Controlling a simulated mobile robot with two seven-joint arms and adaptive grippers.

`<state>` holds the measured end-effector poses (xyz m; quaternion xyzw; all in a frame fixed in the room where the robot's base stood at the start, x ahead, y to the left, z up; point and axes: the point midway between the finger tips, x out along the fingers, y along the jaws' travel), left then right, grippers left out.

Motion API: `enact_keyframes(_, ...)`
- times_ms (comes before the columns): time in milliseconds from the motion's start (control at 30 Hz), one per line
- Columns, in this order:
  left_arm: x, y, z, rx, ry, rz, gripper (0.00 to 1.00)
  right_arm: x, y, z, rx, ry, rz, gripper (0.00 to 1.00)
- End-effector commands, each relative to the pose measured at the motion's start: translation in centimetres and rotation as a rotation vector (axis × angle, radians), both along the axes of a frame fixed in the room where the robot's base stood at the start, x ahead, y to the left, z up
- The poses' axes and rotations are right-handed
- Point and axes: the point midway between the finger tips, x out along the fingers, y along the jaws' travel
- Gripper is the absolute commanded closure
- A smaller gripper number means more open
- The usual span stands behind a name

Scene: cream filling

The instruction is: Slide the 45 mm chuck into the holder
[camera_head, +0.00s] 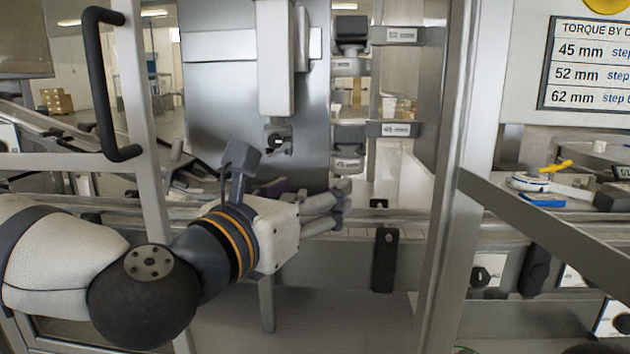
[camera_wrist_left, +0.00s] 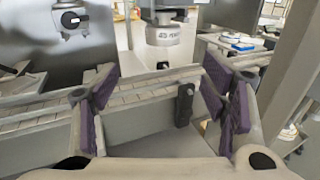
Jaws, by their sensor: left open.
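The 45 mm chuck (camera_head: 347,158) is a grey cylinder with a dark top and a 45 label. It is at the left end of the lower holder bracket (camera_head: 396,129), which also carries a 45 label; I cannot tell how fully it sits in it. The chuck also shows at the top of the left wrist view (camera_wrist_left: 163,36). My left gripper (camera_head: 338,205) is open and empty, just below the chuck in the head view. In the wrist view its purple-padded fingers (camera_wrist_left: 160,85) are spread apart, with the chuck beyond them. My right gripper is not in view.
A second chuck (camera_head: 348,48) hangs at the upper bracket (camera_head: 398,36). A spindle head (camera_head: 276,140) hangs left of the 45 mm chuck. A conveyor (camera_head: 400,215) runs behind my gripper. A steel frame post (camera_head: 455,180) stands to the right, and a door handle (camera_head: 105,90) to the left.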

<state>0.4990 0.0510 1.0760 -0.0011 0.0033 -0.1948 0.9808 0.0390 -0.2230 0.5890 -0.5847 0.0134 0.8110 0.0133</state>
Motion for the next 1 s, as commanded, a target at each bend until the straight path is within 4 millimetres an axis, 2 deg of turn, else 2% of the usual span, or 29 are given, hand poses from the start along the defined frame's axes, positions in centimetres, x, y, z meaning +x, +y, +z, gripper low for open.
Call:
enact_keyframes(67,0.8,-0.4,0.0,0.002,-0.001,-0.001,0.33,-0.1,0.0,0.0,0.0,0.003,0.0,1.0)
enact_keyframes(400,8.1,-3.4,-0.1,0.003,-0.001,0.001,0.33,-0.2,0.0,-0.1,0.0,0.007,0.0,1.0)
enact_keyframes(500,9.6,-4.0,-0.1,0.002,-0.001,0.0,0.33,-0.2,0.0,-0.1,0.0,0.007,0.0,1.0)
enact_keyframes(667,10.8,-4.5,-0.1,0.002,-0.001,-0.001,0.33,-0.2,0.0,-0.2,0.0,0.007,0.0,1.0)
enact_keyframes(900,10.9,-4.6,-0.1,0.001,0.0,-0.001,0.33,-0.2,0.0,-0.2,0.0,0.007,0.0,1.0)
enact_keyframes(967,10.9,-4.6,-0.1,0.001,0.0,-0.001,0.44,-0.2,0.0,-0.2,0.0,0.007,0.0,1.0)
enact_keyframes(1000,10.9,-4.6,-0.1,0.001,0.0,-0.001,0.53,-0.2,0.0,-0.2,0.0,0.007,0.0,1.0)
